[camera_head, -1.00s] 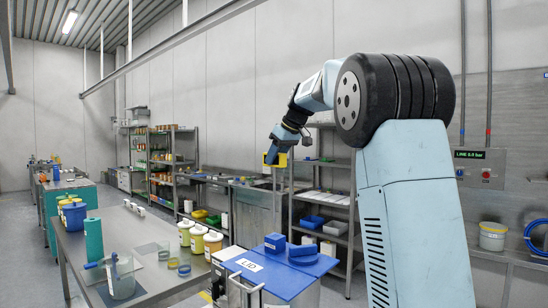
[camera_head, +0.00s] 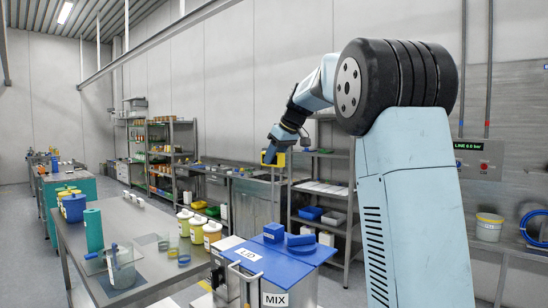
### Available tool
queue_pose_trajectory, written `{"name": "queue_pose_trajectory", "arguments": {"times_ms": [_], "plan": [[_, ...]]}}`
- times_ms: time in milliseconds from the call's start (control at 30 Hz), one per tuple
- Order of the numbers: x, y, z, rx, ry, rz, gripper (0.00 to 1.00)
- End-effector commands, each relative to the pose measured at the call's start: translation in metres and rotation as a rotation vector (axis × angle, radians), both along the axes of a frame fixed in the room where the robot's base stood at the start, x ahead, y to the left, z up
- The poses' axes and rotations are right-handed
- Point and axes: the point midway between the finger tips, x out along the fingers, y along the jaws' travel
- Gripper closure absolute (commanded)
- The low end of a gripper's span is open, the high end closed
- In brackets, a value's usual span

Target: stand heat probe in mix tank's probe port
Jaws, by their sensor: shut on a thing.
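The heat probe, with a yellow head (camera_head: 265,158) and a thin rod (camera_head: 272,186) hanging down, is held in my gripper (camera_head: 273,153). My gripper is shut on its head, and the probe looks upright. The mix tank (camera_head: 290,299), labelled MIX, stands below at the bottom centre. Its blue lid (camera_head: 300,259) carries a LID label, a blue block (camera_head: 274,232) and a blue rounded part (camera_head: 300,241). The probe's lower end appears above the lid in the picture; how far apart they are in depth I cannot tell. I cannot make out the probe port clearly.
A steel table (camera_head: 140,225) to the left holds yellow-lidded jars (camera_head: 197,230), a clear jug (camera_head: 120,268) and a teal cylinder (camera_head: 93,230). A shelf rack (camera_head: 325,195) with bins stands behind the tank. A white bucket (camera_head: 489,229) is at the right.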

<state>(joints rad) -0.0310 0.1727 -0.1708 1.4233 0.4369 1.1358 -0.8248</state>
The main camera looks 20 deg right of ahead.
Motion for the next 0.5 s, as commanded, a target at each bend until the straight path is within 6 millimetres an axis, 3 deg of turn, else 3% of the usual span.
{"name": "queue_pose_trajectory", "arguments": {"times_ms": [500], "plan": [[-0.0045, -0.0033, -0.0005, 0.0, 0.0, -0.001, 1.0]]}}
